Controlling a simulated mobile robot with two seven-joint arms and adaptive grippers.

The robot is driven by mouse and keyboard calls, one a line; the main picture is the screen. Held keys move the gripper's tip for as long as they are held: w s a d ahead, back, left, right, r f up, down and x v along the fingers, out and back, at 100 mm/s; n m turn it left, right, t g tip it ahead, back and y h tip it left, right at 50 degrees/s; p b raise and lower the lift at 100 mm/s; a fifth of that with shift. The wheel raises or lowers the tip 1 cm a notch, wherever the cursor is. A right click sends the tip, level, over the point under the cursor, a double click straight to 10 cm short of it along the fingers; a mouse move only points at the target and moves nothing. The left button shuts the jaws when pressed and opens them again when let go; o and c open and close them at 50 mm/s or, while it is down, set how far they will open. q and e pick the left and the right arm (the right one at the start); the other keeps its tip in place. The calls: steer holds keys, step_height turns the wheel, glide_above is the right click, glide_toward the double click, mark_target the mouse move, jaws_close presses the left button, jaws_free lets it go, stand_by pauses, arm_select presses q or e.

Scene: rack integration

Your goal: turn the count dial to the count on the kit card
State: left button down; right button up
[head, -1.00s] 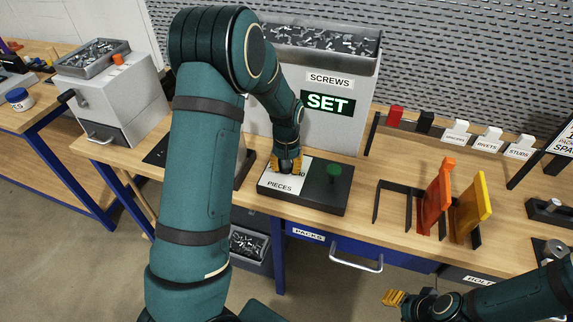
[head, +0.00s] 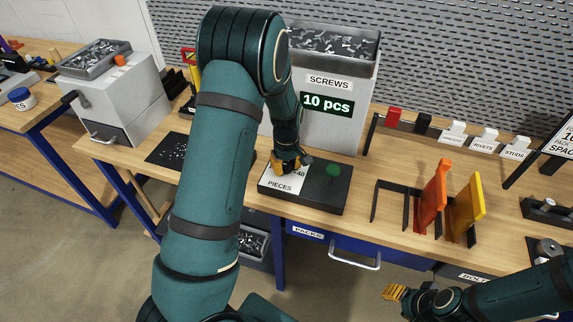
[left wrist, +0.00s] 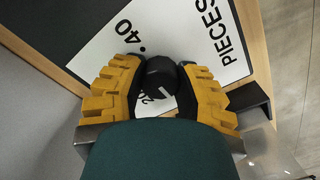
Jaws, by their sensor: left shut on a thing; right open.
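The count dial (left wrist: 159,76) is a black knob with a white pointer mark, on a white plate lettered PIECES (left wrist: 195,40) with the number 40 beside it. My left gripper (left wrist: 157,88) has its yellow fingers shut on the dial, one on each side. In the head view my left gripper (head: 289,162) is down at the dial box (head: 322,198) and hides most of the dial. The display (head: 326,104) on the screws feeder reads 10 pcs. The kit card (head: 560,138) is cut off at the right edge; a 10 shows on it. My right gripper (head: 394,293) is open and empty at lower right.
A green button (head: 333,171) stands on the dial box right of my left gripper. The screws feeder (head: 345,70) rises behind it. An orange panel (head: 432,195) and a yellow panel (head: 466,205) stand in black brackets to the right. A drawer handle (head: 355,262) juts below.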

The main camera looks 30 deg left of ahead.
mark_target(286, 165)
stand_by(0.4)
arm_select(q)
steer(key=c, duration=0.6)
jaws_free()
steer(key=shift+r, duration=0.1)
step_height(286, 165, up, 12)
stand_by(0.3)
